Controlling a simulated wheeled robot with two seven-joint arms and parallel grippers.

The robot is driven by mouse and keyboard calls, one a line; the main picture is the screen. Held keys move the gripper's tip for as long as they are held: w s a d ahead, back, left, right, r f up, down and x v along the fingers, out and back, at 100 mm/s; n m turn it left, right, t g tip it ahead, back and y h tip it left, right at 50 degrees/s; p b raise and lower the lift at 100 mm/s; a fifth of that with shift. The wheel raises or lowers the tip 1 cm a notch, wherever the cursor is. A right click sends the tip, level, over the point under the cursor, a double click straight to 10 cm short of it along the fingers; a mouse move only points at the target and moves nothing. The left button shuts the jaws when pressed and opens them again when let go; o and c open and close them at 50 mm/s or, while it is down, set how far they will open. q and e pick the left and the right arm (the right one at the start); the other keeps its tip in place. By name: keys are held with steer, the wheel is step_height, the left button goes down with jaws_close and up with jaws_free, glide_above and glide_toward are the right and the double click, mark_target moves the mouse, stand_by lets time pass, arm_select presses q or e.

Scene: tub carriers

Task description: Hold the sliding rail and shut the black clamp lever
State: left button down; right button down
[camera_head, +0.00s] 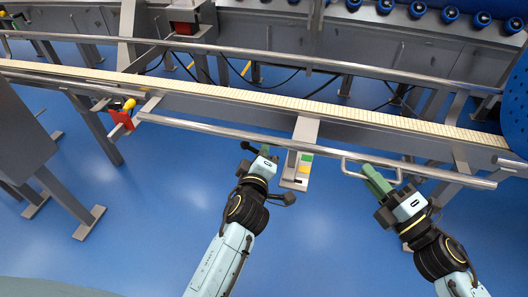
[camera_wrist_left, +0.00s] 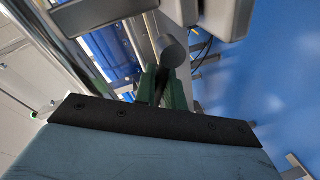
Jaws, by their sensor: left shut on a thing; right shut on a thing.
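The sliding rail (camera_head: 230,132) is a long round metal bar along the near side of the conveyor, with a bent wire handle (camera_head: 345,170) at its right. My right gripper (camera_head: 371,173) is shut on this handle, its green fingers overlapping it. The black clamp lever (camera_head: 247,147) has a round knob at its left end, beside a grey clamp bracket. My left gripper (camera_head: 265,151) is shut on the lever. In the left wrist view the green fingers (camera_wrist_left: 162,88) close around the dark lever, with its rounded knob end (camera_wrist_left: 172,51) just beyond. The lever's pivot is hard to make out.
The grey bracket (camera_head: 291,182) carries green and yellow labels right of my left gripper. A cream conveyor belt (camera_head: 240,95) runs behind the rail. The blue floor in front is open.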

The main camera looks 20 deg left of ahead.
arm_select(q)
steer(key=shift+a+f+n+h, duration=0.1)
steer(key=shift+f+n+h, duration=0.2)
steer(key=shift+n, duration=0.55)
steer(key=shift+a+f+n+h, duration=0.1)
steer(key=shift+f+n, duration=0.3)
steer(key=shift+n, duration=0.45)
steer(key=c, duration=1.6)
jaws_free()
steer(key=shift+o, duration=0.2)
steer(key=shift+s, duration=0.1)
steer(key=s+r, duration=0.1)
steer(key=s, duration=0.6)
steer(key=shift+d+r, duration=0.15)
steer(key=shift+r, duration=0.1)
steer(key=shift+s, duration=0.1)
arm_select(e)
steer(key=c, duration=1.4)
jaws_free()
